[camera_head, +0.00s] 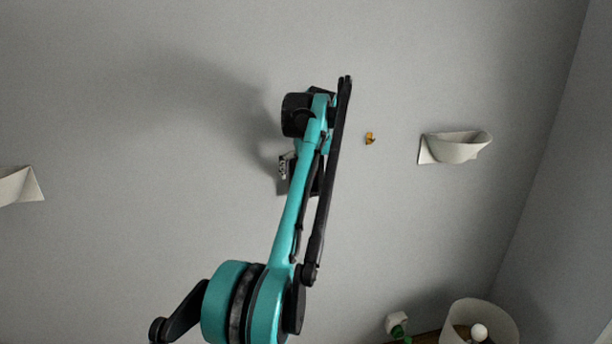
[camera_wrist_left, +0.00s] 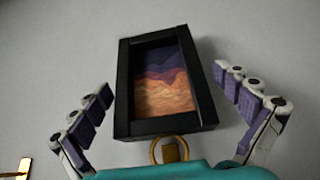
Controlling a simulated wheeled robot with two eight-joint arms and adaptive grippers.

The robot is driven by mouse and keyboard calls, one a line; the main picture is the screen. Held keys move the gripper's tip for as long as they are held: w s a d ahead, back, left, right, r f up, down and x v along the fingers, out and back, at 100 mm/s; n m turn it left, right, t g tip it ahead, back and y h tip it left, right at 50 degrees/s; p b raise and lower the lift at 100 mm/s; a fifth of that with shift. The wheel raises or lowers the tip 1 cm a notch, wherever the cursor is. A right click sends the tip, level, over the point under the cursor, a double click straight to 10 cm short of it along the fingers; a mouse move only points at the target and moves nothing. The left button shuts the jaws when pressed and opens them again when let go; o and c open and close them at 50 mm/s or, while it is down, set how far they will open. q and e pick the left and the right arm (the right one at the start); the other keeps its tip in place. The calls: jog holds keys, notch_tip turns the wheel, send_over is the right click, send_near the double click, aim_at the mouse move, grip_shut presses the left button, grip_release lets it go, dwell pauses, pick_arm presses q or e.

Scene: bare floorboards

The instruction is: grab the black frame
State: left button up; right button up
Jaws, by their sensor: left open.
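The black frame (camera_wrist_left: 165,126) hangs on the grey wall and fills the middle of the left wrist view. It holds a picture of layered hills, orange below and purple above. My left gripper (camera_wrist_left: 162,80) is open, with one finger on each side of the frame and a gap of wall showing on both sides. The fingers do not appear to touch it. In the head view my raised teal left arm covers most of the frame and gripper. My right gripper is not in view.
A small golden hook (camera_head: 369,138) is on the wall right of my arm. A white wall lamp (camera_head: 456,147) is farther right, and another (camera_head: 20,184) is at the left edge. A pale round lampshade (camera_head: 480,322) and a small plant (camera_head: 398,327) stand at bottom right.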

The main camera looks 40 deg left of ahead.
pick_arm(q)
jog(key=c, duration=1.3)
